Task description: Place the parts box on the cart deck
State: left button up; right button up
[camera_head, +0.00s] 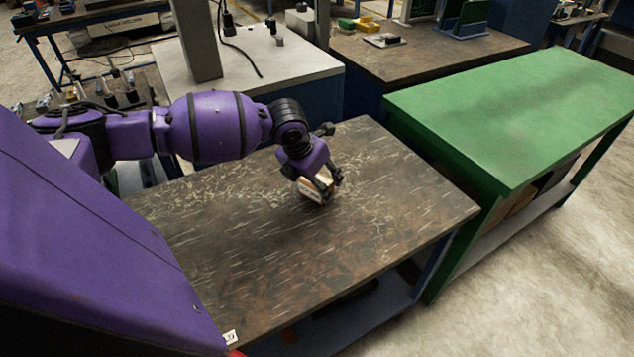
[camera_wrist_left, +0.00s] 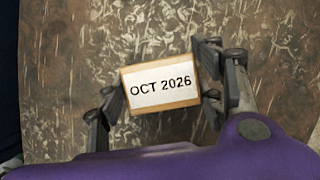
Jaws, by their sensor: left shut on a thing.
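The parts box (camera_head: 315,190) is a small tan box with a white label. In the left wrist view the box (camera_wrist_left: 160,86) shows its label, reading "OCT 2026", facing the camera. My left gripper (camera_head: 325,181) is shut on it, one finger on each side; the fingers also show in the left wrist view (camera_wrist_left: 161,97). The box is at or just above the scratched brown top (camera_head: 265,255); I cannot tell whether it touches. Which surface is the cart deck is not marked; a green top (camera_head: 520,110) stands to the right. My right gripper is not in view.
The brown top is bare around the box. The green top is empty, with a lower shelf holding boxes beneath. Behind are a white table (camera_head: 315,75) with a post and cable, and a brown bench (camera_head: 450,55) with yellow and green items.

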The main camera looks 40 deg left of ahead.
pick_arm(q)
jog(key=shift+f, duration=0.45)
jog(key=o, duration=1.5)
jog(key=shift+f, duration=0.1)
jog(key=shift+c, duration=0.2)
